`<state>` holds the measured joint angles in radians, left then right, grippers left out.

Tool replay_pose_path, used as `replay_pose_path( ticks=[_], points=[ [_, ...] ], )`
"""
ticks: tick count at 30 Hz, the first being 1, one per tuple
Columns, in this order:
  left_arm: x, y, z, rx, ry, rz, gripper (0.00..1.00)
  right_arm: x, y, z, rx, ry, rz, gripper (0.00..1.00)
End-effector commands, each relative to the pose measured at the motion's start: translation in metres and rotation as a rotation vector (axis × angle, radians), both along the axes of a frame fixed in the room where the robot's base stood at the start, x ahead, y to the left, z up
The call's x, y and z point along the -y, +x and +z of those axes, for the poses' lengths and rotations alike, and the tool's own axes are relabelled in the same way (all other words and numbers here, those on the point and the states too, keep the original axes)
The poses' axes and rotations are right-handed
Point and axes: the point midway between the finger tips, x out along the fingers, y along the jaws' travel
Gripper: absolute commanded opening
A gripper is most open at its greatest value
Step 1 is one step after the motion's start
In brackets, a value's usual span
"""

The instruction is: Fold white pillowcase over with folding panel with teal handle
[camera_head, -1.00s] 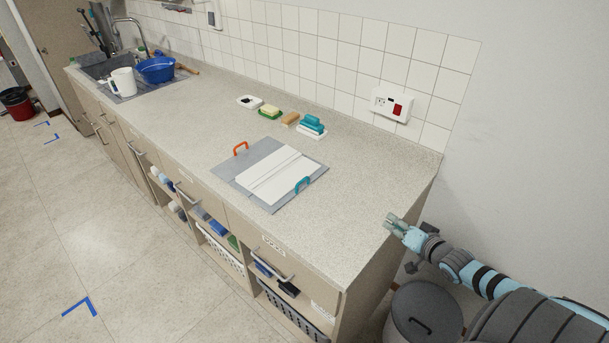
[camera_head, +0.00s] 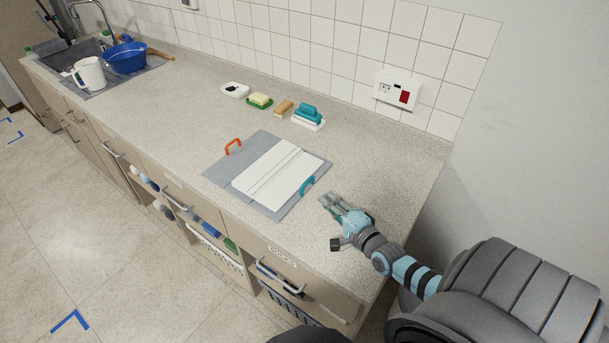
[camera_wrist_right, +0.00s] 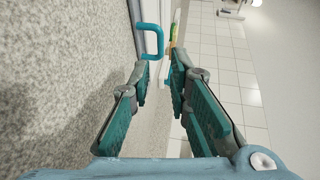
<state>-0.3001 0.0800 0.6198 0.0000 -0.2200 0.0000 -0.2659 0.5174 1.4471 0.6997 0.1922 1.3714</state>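The white pillowcase (camera_head: 278,172) lies flat on the grey folding board (camera_head: 222,176) on the counter. The board has an orange handle (camera_head: 233,146) at its left and a teal handle (camera_head: 307,185) at its right edge. My right gripper (camera_head: 328,200) is just right of the teal handle, low over the counter, apart from it. In the right wrist view the gripper (camera_wrist_right: 158,85) is open and empty, with the teal handle (camera_wrist_right: 151,40) ahead of its fingertips. My left gripper is not in view.
Behind the board stand a white dish (camera_head: 235,90), a yellow sponge (camera_head: 260,99), a tan block (camera_head: 283,108) and a teal brush (camera_head: 308,113). A blue basin (camera_head: 126,58) and white jug (camera_head: 89,74) are by the sink. The counter right of the board is clear.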

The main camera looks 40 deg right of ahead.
Motion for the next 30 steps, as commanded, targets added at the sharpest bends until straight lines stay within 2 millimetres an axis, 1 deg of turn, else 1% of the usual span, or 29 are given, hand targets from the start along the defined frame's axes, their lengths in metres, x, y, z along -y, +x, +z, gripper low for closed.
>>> replay_pose_path(
  ticks=[3, 4, 6, 9, 12, 15, 18, 21, 30],
  points=[
    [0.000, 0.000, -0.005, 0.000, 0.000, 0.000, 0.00, 0.005, 0.027, -0.005, 0.004, -0.002, -0.005, 0.17],
    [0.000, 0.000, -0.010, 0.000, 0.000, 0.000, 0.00, 0.005, 0.036, -0.009, 0.005, -0.003, -0.003, 0.17],
    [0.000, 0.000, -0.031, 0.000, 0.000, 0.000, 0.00, 0.008, 0.058, -0.019, 0.004, -0.003, -0.003, 0.17],
    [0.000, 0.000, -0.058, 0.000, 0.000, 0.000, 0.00, 0.009, 0.073, -0.026, 0.003, -0.002, -0.002, 0.17],
    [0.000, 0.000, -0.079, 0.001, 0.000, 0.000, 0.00, 0.009, 0.086, -0.028, 0.002, -0.003, 0.002, 0.17],
    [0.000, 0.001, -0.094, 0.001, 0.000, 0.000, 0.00, 0.012, 0.099, -0.028, 0.003, -0.003, -0.005, 0.17],
    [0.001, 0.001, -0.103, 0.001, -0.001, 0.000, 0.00, 0.012, 0.107, -0.027, 0.001, -0.003, -0.004, 0.17],
    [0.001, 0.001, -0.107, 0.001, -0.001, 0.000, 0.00, 0.012, 0.112, -0.025, 0.000, -0.002, -0.002, 0.17],
    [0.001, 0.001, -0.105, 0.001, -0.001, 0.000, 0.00, 0.011, 0.114, -0.022, -0.001, -0.002, 0.000, 0.17]
  ],
)
